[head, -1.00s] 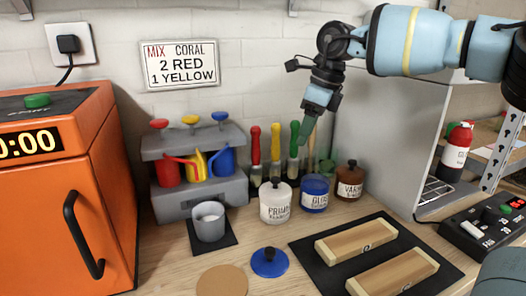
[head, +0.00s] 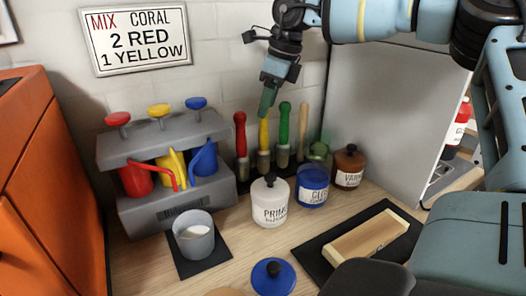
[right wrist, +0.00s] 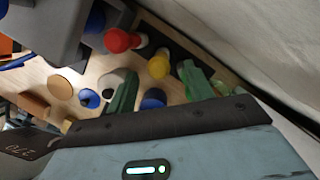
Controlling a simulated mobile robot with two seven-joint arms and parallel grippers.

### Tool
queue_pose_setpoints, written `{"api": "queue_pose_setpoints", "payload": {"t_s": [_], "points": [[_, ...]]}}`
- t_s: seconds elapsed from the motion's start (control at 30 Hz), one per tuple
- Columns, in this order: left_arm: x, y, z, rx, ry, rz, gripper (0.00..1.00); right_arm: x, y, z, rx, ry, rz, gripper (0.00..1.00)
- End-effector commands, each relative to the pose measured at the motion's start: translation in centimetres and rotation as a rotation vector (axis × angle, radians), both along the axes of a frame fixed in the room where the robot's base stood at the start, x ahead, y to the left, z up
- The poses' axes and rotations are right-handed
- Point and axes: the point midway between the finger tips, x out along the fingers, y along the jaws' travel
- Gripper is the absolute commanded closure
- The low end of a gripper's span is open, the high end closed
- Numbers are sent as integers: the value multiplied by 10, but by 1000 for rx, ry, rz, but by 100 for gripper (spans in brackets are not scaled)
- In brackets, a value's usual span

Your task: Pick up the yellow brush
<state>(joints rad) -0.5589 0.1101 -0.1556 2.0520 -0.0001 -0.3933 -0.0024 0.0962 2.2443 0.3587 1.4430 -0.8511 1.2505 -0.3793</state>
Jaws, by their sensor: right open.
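The yellow brush (head: 263,138) stands upright, handle up, in a dark rack against the back wall, between a red brush (head: 241,135) and a green brush (head: 284,125). My right gripper (head: 267,103) points down just above the top of the yellow handle. In the right wrist view the yellow handle end (right wrist: 159,67) shows in the gap between the two green fingers of my right gripper (right wrist: 155,88). The jaws are open and empty. Contact with the handle cannot be told. My left gripper is not in view.
A grey dispenser (head: 175,205) with coloured pumps stands to the left. A white primer jar (head: 270,205), a blue jar (head: 312,187) and a brown varnish jar (head: 348,167) stand in front of the rack. A grey panel (head: 375,110) rises at the right.

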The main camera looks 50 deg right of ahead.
Motion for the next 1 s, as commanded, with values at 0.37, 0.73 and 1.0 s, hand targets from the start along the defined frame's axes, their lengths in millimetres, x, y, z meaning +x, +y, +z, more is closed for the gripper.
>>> {"api": "queue_pose_setpoints", "payload": {"t_s": [0.37,0.73,1.0], "points": [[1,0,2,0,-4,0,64,2,3,-25,1,4,1,48],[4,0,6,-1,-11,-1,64,8,7,-62,0,1,0,48],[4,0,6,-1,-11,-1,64,8,7,-62,1,0,0,57]]}}
